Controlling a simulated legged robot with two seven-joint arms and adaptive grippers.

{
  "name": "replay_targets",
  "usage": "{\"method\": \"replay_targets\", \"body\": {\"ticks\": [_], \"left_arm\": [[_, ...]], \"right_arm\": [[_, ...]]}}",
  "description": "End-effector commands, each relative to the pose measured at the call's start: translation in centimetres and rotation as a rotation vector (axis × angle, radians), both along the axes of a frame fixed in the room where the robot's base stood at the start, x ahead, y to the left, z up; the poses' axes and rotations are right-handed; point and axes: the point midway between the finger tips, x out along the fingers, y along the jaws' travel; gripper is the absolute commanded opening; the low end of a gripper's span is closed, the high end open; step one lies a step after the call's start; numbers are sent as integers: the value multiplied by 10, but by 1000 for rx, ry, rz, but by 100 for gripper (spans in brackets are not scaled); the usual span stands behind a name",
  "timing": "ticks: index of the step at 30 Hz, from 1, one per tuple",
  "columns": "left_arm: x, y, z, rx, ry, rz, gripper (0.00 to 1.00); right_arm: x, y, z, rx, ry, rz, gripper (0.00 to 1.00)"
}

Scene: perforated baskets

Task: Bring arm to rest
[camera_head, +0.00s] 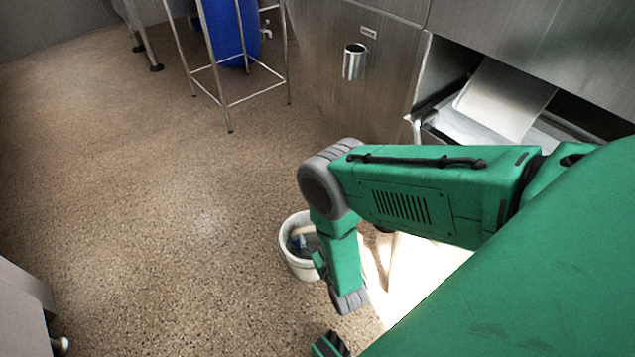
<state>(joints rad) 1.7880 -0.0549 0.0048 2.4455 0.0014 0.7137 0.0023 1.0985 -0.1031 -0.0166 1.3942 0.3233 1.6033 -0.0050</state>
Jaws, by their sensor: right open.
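My green arm comes in from the right, bends at a grey joint and hangs down over the floor. My right gripper (330,345) seems to be the small green and black part at the bottom edge, mostly cut off by the frame. It is open, and I see nothing held in it. My left gripper is not in view.
A whitish bucket (286,260) with blue and white items inside stands on the floor, partly hidden behind my arm. A metal frame stand (228,104) with a blue container (232,35) stands at the back. Steel cabinets (320,70) with an open bay line the right. The speckled floor (130,190) at left is clear.

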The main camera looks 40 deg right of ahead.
Motion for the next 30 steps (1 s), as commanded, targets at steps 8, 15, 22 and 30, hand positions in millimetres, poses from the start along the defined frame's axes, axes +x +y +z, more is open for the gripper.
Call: {"method": "replay_targets", "body": {"ticks": [8, 15, 22, 30], "left_arm": [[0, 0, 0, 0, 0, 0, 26], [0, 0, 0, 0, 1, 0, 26], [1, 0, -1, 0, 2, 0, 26], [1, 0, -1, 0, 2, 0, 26]], "right_arm": [[-27, 7, 7, 1, 0, 0, 45], [-28, 7, 8, 1, 1, 0, 45], [-35, 5, 13, 34, 227, 39, 45], [-126, 8, 58, 107, 812, 122, 45]]}}
